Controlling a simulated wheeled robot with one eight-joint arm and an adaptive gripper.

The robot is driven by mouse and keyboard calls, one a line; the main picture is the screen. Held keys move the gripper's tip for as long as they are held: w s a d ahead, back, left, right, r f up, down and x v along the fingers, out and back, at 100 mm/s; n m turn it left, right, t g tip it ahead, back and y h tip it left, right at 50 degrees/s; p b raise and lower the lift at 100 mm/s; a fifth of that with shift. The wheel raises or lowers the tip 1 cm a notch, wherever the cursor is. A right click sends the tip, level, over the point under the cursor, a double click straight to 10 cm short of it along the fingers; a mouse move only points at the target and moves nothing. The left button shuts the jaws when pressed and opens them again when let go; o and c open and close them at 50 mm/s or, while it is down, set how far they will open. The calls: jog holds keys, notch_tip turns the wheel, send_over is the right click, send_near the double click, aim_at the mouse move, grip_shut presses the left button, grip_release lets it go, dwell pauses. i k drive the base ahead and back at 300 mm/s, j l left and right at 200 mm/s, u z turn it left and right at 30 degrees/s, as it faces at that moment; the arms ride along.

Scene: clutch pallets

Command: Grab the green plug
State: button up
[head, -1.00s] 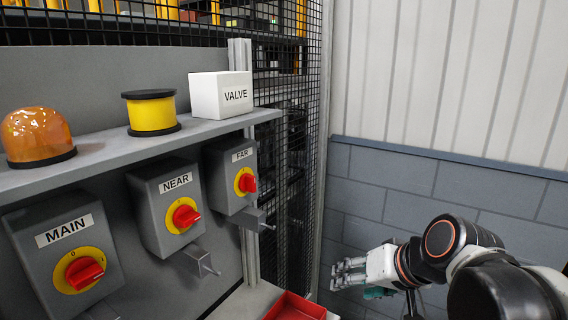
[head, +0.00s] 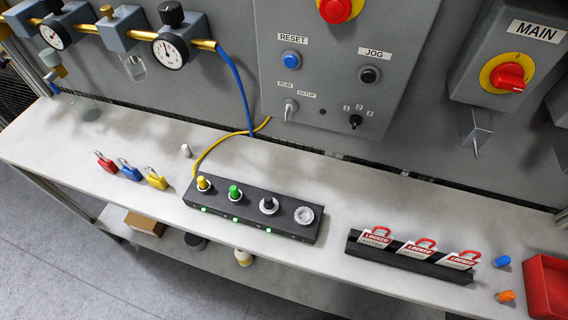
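The green plug (head: 235,191) stands upright in a black socket block (head: 290,235) on the workbench, in the head view. A yellow plug (head: 203,183) with a yellow cable stands to its left in the same block. A black plug (head: 268,203) stands to its right. Small green lights glow along the block's front below the plugs. My gripper is not in the current view, so its state is hidden.
Red, blue and yellow padlocks (head: 129,169) lie left of the block. A black rack (head: 409,262) with several "LOCKED" tags stands to the right, near blue and orange plugs and a red bin (head: 548,285). The yellow cable (head: 212,148) runs behind the block. Bench (head: 390,200) is clear between.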

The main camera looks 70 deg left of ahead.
aim_at(233, 190)
jog(key=u, duration=3)
jog(key=i+j+z, duration=0.1)
jog(key=i, duration=0.15)
